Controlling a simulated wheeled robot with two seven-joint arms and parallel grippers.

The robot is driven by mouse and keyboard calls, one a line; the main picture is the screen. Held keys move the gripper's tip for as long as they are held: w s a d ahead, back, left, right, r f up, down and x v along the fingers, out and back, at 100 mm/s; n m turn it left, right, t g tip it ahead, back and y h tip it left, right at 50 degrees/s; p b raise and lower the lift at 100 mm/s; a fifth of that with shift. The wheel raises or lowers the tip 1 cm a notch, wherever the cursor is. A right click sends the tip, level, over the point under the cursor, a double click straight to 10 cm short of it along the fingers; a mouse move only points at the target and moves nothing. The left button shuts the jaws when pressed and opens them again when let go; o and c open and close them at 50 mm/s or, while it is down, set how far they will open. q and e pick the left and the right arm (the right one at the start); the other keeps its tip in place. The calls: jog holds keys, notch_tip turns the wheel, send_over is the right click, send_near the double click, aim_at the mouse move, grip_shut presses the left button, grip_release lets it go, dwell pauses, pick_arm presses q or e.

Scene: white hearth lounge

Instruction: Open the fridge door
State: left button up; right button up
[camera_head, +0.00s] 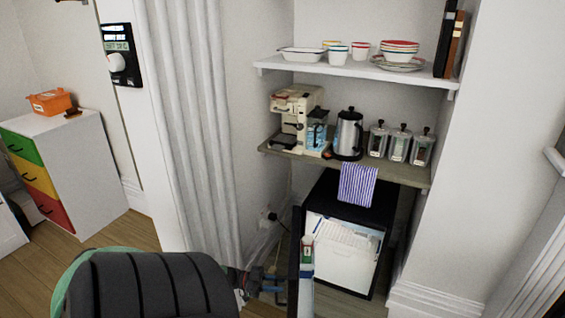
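The small black fridge (378,214) stands on the floor under the lower shelf, in the alcove. Its door (295,262) stands open, swung out toward me and seen nearly edge-on at the fridge's left. My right gripper is out of view.
A wooden shelf (402,173) above the fridge holds a coffee machine (293,108), a kettle (348,135) and jars. A striped towel (357,184) hangs from it. A white wall (480,150) bounds the right. A drawer cabinet (88,165) stands left.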

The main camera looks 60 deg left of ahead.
pick_arm(q)
notch_tip(320, 180, up, 4)
jog(key=shift+f, duration=0.15)
jog(key=w+d+r, duration=0.5)
jog(key=d+r, duration=0.2)
jog(key=d, duration=0.3)
jog(key=shift+d+b, duration=0.3)
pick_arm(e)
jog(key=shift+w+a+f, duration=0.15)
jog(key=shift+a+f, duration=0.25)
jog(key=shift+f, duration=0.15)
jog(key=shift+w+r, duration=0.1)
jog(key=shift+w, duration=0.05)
